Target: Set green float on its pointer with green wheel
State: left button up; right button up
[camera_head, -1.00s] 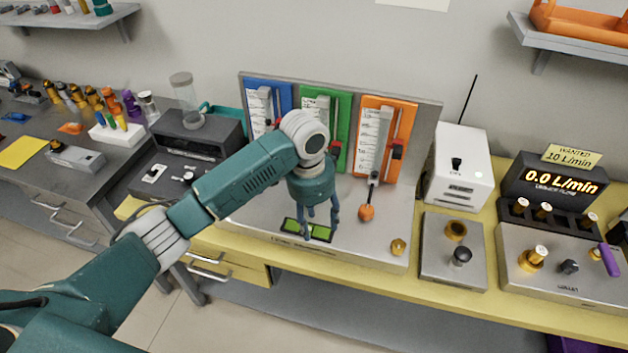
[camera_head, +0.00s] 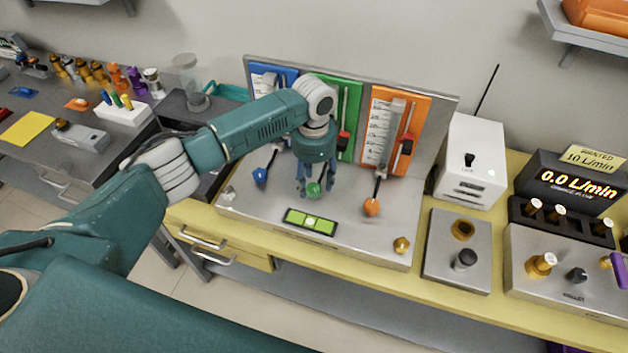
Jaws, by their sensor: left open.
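The green wheel (camera_head: 313,190) shows low on the flowmeter stand (camera_head: 255,215), under my left gripper. My left gripper (camera_head: 316,194) points down with its fingers open around or just above the green wheel; contact cannot be told. The green panel (camera_head: 348,92) stands behind my wrist, which hides much of its scale. The green float cannot be made out. A red pointer (camera_head: 343,140) shows at the green panel's right side. My right gripper is not in view.
The blue wheel (camera_head: 260,176) is left of my gripper and the orange wheel (camera_head: 372,207) is right of it. A green bubble level (camera_head: 311,222) lies in front. A white box with an antenna (camera_head: 470,165) stands to the right.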

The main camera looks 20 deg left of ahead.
pick_arm(q)
jog(key=shift+s+f, duration=0.1)
jog(key=shift+f, duration=0.55)
jog(key=shift+c, duration=1.3)
jog(key=c, duration=0.9)
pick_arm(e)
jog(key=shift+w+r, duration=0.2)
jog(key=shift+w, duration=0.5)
pick_arm(q)
jog(key=shift+m, duration=0.3)
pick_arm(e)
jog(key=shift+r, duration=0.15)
pick_arm(q)
jog(key=m+p, duration=0.1)
jog(key=m, duration=0.1)
jog(key=shift+r+m, duration=0.1)
jog(key=shift+m, duration=0.3)
jog(key=m, duration=0.4)
jog(key=shift+m+p, duration=0.3)
jog(key=m, duration=0.9)
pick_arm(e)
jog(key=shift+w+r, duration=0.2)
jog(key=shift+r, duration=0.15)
pick_arm(q)
jog(key=shift+m+b, duration=0.3)
jog(key=shift+m, duration=0.2)
